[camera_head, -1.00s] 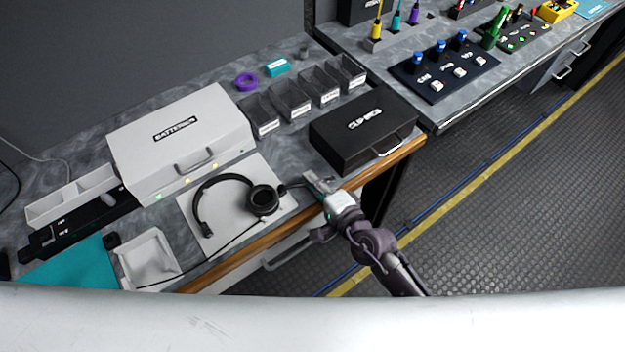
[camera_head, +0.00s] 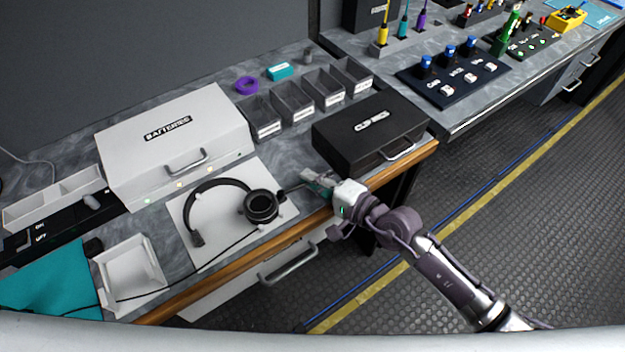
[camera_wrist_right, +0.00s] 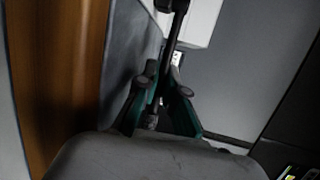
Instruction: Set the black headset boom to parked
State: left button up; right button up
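The black headset (camera_head: 220,184) lies on a light grey mat (camera_head: 205,248) near the counter's wooden front edge. Its round ear cup (camera_head: 262,206) is at the right end of the headband. The thin boom (camera_head: 287,189) points out to the right from the ear cup, away from the headband. My right gripper (camera_head: 312,179) is at the boom's outer end, above the counter edge. In the right wrist view the dark boom (camera_wrist_right: 172,45) runs down between the two green-sided fingers (camera_wrist_right: 163,88). Whether they press on it is unclear. My left gripper is not in view.
A black case (camera_head: 340,152) stands just behind my right gripper. A white batteries case (camera_head: 150,158) is behind the headset. Grey bins (camera_head: 292,98) line the back. A white tray (camera_head: 130,278) sits at left. Open floor lies to the right.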

jog(key=shift+o, duration=0.6)
jog(key=shift+s+d, duration=0.15)
jog(key=v, duration=1.1)
jog(key=shift+s+d, duration=0.2)
jog(key=shift+d, duration=0.05)
